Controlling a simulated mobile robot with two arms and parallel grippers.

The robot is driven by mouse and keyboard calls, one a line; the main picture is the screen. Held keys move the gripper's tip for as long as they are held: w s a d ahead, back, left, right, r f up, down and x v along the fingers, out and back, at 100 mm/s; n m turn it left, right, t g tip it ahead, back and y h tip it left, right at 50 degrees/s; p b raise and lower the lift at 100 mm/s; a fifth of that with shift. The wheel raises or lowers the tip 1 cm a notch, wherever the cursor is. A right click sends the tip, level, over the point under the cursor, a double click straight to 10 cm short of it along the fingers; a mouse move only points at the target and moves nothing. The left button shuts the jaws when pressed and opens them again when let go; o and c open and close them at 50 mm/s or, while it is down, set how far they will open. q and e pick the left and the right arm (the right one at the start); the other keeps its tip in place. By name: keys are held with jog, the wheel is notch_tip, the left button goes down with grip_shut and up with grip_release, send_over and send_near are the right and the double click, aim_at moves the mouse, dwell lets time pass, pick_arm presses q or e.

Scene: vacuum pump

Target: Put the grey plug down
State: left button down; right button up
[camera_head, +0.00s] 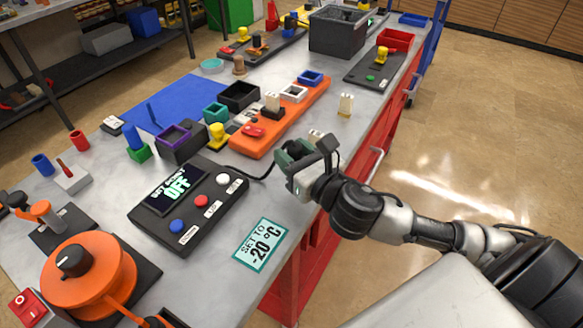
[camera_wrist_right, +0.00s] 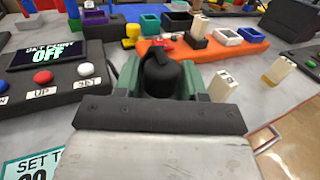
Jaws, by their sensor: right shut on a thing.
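My right gripper (camera_head: 292,155) is at the table's right edge, just right of the black control box (camera_head: 190,205). Its green fingers (camera_wrist_right: 158,80) are shut on a dark rounded thing (camera_wrist_right: 160,76), which I take to be the grey plug. In the head view the plug is mostly hidden by the fingers. A black cable (camera_head: 258,176) runs from behind the control box towards the gripper. I cannot tell whether the plug touches the table. My left gripper is not in view.
Two cream blocks stand close by: one (camera_wrist_right: 222,86) just right of the fingers, another (camera_wrist_right: 279,70) farther right. An orange strip (camera_head: 280,118) with small sockets lies behind. A "SET TO -20 °C" card (camera_head: 261,245) lies in front. The bare table between is narrow.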

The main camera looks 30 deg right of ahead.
jog(key=shift+a+f, duration=0.15)
jog(key=shift+a, duration=0.05)
jog(key=shift+f+b, duration=0.55)
jog(key=shift+f, duration=1.45)
jog(key=shift+f, duration=0.15)
jog(key=o, duration=1)
jog(key=shift+c, duration=0.2)
